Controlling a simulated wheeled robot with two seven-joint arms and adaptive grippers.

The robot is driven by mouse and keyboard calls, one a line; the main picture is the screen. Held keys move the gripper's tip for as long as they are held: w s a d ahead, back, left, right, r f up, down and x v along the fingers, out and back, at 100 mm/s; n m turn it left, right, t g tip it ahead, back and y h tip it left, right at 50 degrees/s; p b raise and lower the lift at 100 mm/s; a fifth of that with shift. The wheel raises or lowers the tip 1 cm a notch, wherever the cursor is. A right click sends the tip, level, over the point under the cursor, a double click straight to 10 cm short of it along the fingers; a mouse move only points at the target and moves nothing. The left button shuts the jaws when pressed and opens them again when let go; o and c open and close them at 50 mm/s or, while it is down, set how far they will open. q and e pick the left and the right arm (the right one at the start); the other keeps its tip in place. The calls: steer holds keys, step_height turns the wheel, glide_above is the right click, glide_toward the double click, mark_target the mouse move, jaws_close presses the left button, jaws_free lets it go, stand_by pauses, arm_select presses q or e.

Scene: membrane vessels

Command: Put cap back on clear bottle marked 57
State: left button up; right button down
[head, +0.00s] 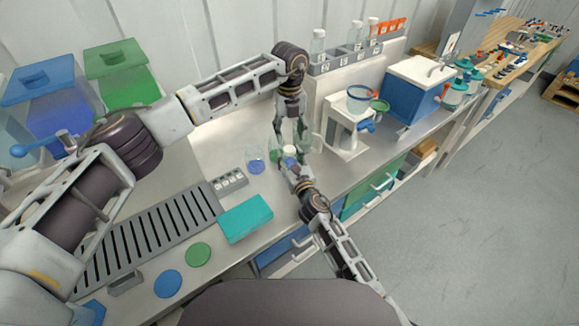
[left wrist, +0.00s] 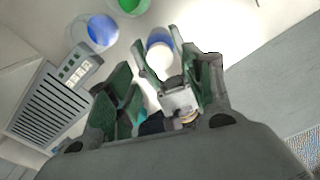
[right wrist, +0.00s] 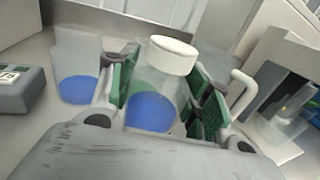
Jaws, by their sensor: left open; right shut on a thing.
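A clear bottle (right wrist: 152,98) with blue liquid stands upright between the fingers of my right gripper (right wrist: 160,97), which is shut on it. A white cap (right wrist: 172,55) sits on the bottle's mouth; I cannot tell whether it is fully seated. The cap also shows in the left wrist view (left wrist: 161,62). My left gripper (head: 291,138) is open, pointing down just above the cap in the head view. Its fingers show apart in the left wrist view (left wrist: 165,85). My right gripper (head: 290,167) reaches in from the front. No number on the bottle is readable.
A clear vessel with blue contents (head: 255,162) stands close to the left of the bottle. A white stand (head: 345,128) is to the right. A grey numbered rack (head: 230,181), teal box (head: 246,219) and slotted grey tray (head: 150,236) lie at front left.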

mark_target(289, 148)
arm_select(q)
steer(key=shift+f, duration=3.05)
steer(key=shift+c, duration=0.4)
steer(key=c, duration=0.9)
steer(key=o, duration=1)
steer(key=shift+r, duration=0.15)
steer(key=shift+r, duration=2.1)
steer(key=shift+r, duration=0.1)
